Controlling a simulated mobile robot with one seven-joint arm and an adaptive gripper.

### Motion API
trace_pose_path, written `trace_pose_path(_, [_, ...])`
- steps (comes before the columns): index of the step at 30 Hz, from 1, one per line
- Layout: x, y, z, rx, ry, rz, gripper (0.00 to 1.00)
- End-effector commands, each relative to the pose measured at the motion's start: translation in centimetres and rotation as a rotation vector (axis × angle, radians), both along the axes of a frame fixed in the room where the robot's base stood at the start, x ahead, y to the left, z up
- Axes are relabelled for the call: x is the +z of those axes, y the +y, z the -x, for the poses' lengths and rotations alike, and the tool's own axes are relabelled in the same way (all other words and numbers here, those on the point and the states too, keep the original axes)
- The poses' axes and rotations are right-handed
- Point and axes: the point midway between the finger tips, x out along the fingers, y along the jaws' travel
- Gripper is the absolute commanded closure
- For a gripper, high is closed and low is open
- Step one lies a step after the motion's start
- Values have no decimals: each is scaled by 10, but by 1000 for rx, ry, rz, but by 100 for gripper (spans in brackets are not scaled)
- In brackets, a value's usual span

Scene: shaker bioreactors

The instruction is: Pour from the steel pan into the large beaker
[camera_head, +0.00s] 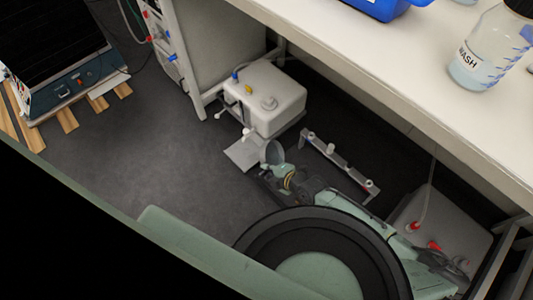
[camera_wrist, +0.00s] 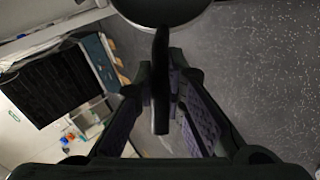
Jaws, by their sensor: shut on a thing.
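My gripper (camera_wrist: 160,100) is shut on the black handle (camera_wrist: 161,75) of the steel pan (camera_wrist: 113,22), with a finger on each side of the handle in the wrist view. The pan's body is at the top edge there, mostly cut off, showing a dark surface and a thin pale rim. The pan's contents cannot be made out. I cannot identify the large beaker in either view.
A white bench (camera_head: 400,85) spans the upper right, with a bottle marked WASH (camera_head: 484,50) and a blue container (camera_head: 385,8) on it. Under its edge stand a white tank (camera_head: 265,98) and a grey bracket (camera_head: 340,163). Open dark floor (camera_head: 130,160) lies left.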

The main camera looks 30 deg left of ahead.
Motion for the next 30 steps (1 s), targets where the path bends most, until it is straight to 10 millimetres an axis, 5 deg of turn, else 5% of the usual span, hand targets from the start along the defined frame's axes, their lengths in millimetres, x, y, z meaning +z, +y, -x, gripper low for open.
trace_pose_path(30, [1, -6, -1, 1, 10, -52, 100])
